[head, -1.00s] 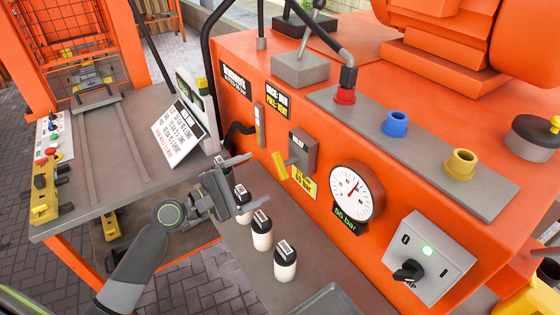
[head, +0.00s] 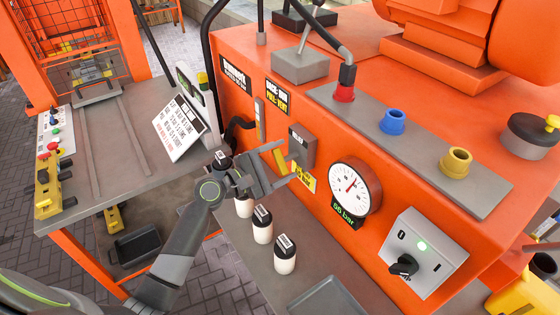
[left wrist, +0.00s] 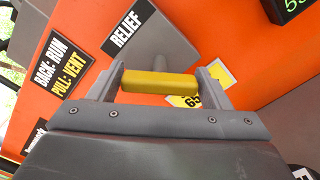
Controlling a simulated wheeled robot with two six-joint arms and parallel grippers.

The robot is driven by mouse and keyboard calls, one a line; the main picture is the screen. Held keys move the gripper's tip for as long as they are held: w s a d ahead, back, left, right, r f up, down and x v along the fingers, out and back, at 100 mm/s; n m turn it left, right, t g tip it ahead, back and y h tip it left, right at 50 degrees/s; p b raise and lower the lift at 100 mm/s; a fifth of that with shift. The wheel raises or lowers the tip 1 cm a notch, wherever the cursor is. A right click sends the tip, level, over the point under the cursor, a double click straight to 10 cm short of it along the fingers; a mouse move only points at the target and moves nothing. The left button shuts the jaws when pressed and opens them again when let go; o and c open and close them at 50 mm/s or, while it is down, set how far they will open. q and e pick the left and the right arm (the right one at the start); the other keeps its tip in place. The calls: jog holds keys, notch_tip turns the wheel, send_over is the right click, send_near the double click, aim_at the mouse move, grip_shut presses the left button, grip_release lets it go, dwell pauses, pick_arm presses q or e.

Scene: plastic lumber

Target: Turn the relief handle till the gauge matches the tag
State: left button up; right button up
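The yellow relief handle (head: 281,161) hangs from the grey block labelled RELIEF (head: 302,146) on the orange panel. My left gripper (head: 282,163) is at the handle, open, with a finger at each side of it. In the left wrist view the yellow handle (left wrist: 158,85) lies crosswise between the fingertips; I cannot tell whether they touch it. The round gauge (head: 354,188) has its needle pointing up and right, and its green readout (head: 347,217) appears to read about 55 bar. The yellow tag (head: 304,179) is partly covered; "65" shows on it in the wrist view (left wrist: 186,101). My right gripper is out of view.
Several black-and-white bottles (head: 262,226) stand on the shelf below the handle. A grey switch box (head: 424,259) with a green light is right of the gauge. A white sign (head: 180,127) stands on the left table. Red, blue (head: 393,121) and yellow caps sit above.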

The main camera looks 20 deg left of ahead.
pick_arm(q)
jog(key=c, duration=0.6)
jog(key=shift+f+m+b, duration=0.15)
jog(key=shift+m+b, duration=0.7)
jog(key=shift+m, duration=0.1)
jog(key=shift+f+m+b, duration=0.1)
jog(key=shift+m+b, duration=0.7)
jog(key=shift+m, duration=0.15)
jog(key=m+b, duration=0.3)
jog(key=m, duration=0.1)
jog(key=shift+m+b, duration=0.3)
jog(key=shift+b, duration=0.05)
jog(key=m+b, duration=0.3)
jog(key=m, duration=0.1)
jog(key=shift+b, duration=0.3)
jog(key=shift+r+m+b, duration=0.1)
jog(key=shift+m+b, duration=1.05)
jog(key=shift+m, duration=0.55)
jog(key=o, duration=1)
jog(key=shift+r, duration=0.1)
